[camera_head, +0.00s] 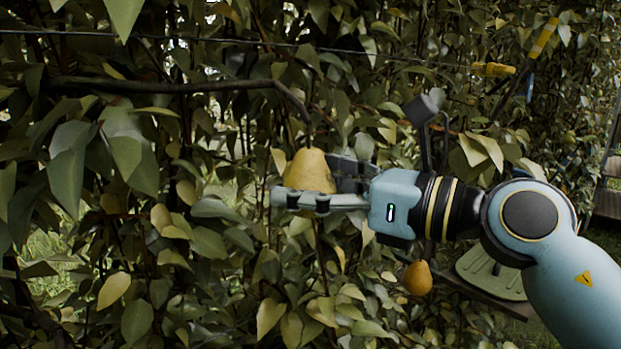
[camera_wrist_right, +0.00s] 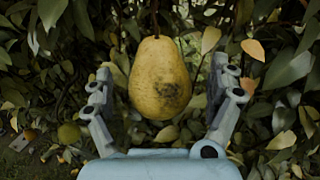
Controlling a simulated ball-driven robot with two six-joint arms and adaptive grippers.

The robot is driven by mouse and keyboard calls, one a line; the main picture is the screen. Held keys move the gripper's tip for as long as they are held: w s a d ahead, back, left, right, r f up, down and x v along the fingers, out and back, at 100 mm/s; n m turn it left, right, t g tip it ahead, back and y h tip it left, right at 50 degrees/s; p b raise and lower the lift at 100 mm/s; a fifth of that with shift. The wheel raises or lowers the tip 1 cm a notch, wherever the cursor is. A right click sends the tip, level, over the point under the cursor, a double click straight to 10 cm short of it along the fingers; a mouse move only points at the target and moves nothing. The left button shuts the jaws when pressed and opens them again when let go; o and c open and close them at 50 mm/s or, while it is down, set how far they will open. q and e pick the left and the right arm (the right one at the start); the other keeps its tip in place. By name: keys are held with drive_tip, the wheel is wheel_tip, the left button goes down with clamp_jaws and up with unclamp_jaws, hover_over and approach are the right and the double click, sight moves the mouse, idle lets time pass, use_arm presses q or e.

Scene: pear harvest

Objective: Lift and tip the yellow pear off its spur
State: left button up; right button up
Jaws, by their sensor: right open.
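The yellow pear (camera_head: 309,170) hangs upright below a bare dark branch (camera_head: 190,83) in the head view. In the right wrist view the pear (camera_wrist_right: 159,78) is centred, with a dark blemish on its lower right side and its stem running up. My right gripper (camera_head: 300,192) reaches in from the right, with its fingers at the pear's lower half. In the wrist view the right gripper (camera_wrist_right: 161,92) is open, one finger on each side of the pear, with gaps visible. My left gripper is not in view.
Dense leaves (camera_head: 135,150) surround the pear on all sides. A thin wire (camera_head: 200,36) crosses above. A smaller orange-yellow pear (camera_head: 417,278) hangs below my right wrist. A green slotted plate (camera_head: 490,275) lies behind my arm.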

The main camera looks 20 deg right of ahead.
drive_tip(key=shift+w+a, duration=0.2)
drive_tip(key=shift+a, duration=0.05)
drive_tip(key=shift+c, duration=0.5)
drive_tip(key=c, duration=1.3)
drive_tip(key=shift+s+r+p, duration=0.15)
drive_tip(key=shift+p, duration=0.7)
drive_tip(key=shift+s+m+g+p, duration=0.3)
drive_tip(key=shift+m+p, duration=0.3)
drive_tip(key=shift+p, duration=0.75)
drive_tip(key=shift+a+h, duration=0.1)
drive_tip(key=shift+h, duration=0.2)
